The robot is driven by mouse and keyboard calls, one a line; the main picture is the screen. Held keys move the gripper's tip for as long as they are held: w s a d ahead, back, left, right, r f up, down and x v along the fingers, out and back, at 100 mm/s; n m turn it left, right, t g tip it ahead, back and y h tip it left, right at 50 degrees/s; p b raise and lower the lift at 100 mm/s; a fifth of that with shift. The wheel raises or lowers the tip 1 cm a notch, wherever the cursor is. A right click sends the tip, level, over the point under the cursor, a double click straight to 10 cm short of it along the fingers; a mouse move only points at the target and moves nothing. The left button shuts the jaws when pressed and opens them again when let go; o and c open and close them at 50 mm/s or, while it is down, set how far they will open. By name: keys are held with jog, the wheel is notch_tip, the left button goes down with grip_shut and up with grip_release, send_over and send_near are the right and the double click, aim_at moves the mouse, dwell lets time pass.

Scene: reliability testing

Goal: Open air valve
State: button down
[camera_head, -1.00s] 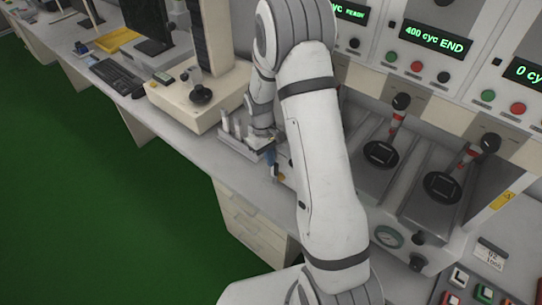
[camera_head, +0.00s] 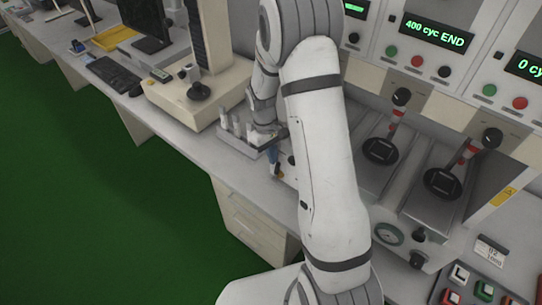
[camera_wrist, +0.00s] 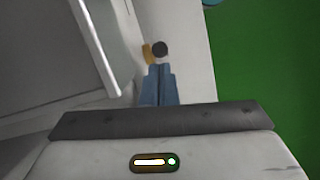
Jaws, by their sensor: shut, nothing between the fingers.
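My gripper (camera_head: 274,170) is at the front edge of the bench, beside the left end of the test machine, its blue fingers pointing down. In the wrist view, the blue fingers (camera_wrist: 159,72) are together with nothing held. A small yellow part (camera_wrist: 147,54) and a dark round knob (camera_wrist: 160,48) lie just past the fingertips; they look like the air valve, but its handle position is unclear. I cannot tell whether the fingers touch it. In the head view the yellow part (camera_head: 281,172) shows just right of the fingertips, partly hidden by my arm.
A tray with upright pale cylinders (camera_head: 237,130) stands left of my gripper. Test stations with black-knobbed levers (camera_head: 401,97), a pressure gauge (camera_head: 388,234) and a display (camera_head: 436,32) reading "400 cyc END" are to the right. The green floor (camera_head: 90,210) is clear.

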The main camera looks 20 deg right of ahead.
jog(key=b+v, duration=0.1)
jog(key=v, duration=0.6)
